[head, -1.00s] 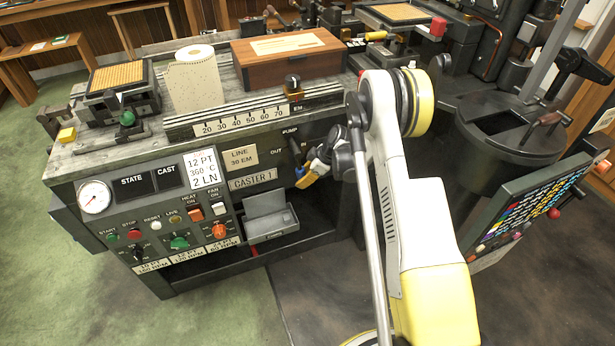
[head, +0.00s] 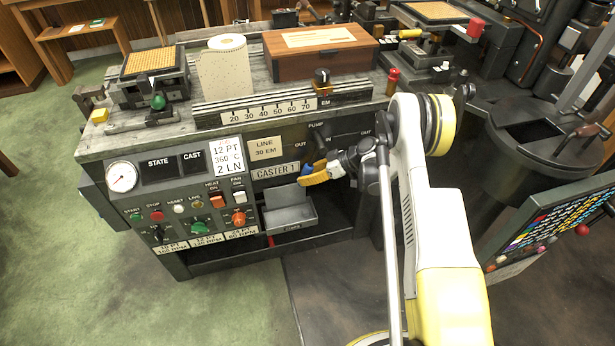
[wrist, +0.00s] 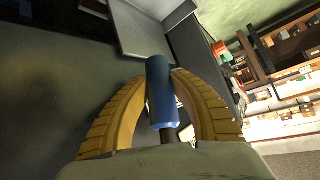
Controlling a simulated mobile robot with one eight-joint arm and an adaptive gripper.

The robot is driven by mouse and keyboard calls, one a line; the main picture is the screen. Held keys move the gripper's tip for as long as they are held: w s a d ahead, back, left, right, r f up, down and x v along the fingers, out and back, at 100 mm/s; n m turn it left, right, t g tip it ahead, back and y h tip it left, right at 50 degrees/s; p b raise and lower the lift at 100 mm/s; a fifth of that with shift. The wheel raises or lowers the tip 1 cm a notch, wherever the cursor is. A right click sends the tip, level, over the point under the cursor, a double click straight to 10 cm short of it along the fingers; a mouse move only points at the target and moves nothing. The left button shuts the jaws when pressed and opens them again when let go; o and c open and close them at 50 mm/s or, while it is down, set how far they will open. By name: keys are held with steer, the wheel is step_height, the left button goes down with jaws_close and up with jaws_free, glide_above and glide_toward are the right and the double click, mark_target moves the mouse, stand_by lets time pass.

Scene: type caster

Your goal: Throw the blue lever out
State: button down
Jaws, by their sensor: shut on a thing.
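The blue lever (wrist: 161,95) shows in the wrist view as a blue cylindrical grip on a dark rod, between the two yellow fingers of my gripper (wrist: 160,82). The fingers are closed around it. In the head view my gripper (head: 312,178) is at the front of the caster, below the PUMP label. Only a small blue part of the lever (head: 307,168) shows there, at the fingers. The blue end lies below and slightly right of the left OUT label (head: 300,145). The IN label (head: 328,138) is to its right.
A grey tray (head: 290,211) sticks out just below my gripper. The control panel with buttons and knobs (head: 197,228) is to the left. A wooden box (head: 320,60) and a paper roll (head: 222,75) stand on top. Green floor in front is clear.

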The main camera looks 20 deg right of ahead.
steer(key=shift+a, duration=0.15)
steer(key=c, duration=1.4)
jaws_free()
steer(key=shift+a, duration=0.1)
steer(key=shift+d+r, duration=0.1)
steer(key=shift+d, duration=0.1)
steer(key=v, duration=1.1)
steer(key=shift+s+d+r, duration=0.15)
steer(key=shift+d+r, duration=0.1)
